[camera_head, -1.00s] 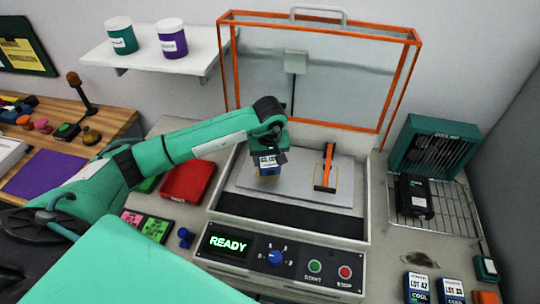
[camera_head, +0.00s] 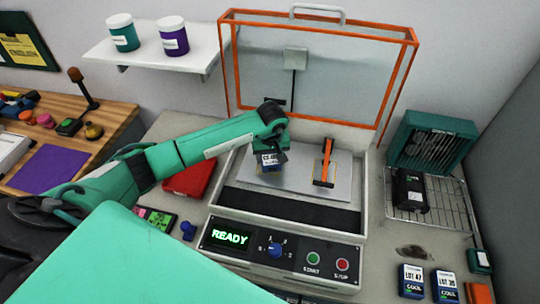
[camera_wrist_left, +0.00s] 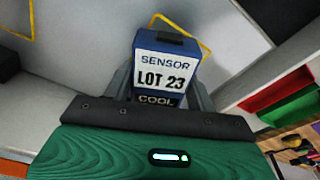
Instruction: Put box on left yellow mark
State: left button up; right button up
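A blue box with a white label reading SENSOR LOT 23 (camera_wrist_left: 166,66) is between the fingers of my left gripper (camera_head: 269,160). The fingers show on both sides of the box in the left wrist view, shut on it. The box is over the left part of the grey plate (camera_head: 297,193) in the open machine. The left yellow mark (camera_wrist_left: 184,31) shows partly behind the box; the rest is hidden. I cannot tell whether the box touches the plate. My right gripper is not in view.
The clear lid with an orange frame (camera_head: 318,24) stands open behind. A control panel (camera_head: 279,246) reading READY is in front. A wire rack (camera_head: 453,207) with a black box and a green fan unit (camera_head: 433,143) are right. A red tray (camera_head: 190,180) is left.

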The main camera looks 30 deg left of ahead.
aim_at(271, 159)
pick_arm(q)
jog(key=o, duration=0.4)
jog(key=shift+r, duration=0.3)
notch_tip(271, 159, up, 12)
jog(key=s+d+b, duration=0.1)
jog(key=b, duration=0.2)
jog(key=shift+s+f, duration=0.2)
jog(key=shift+s, duration=0.05)
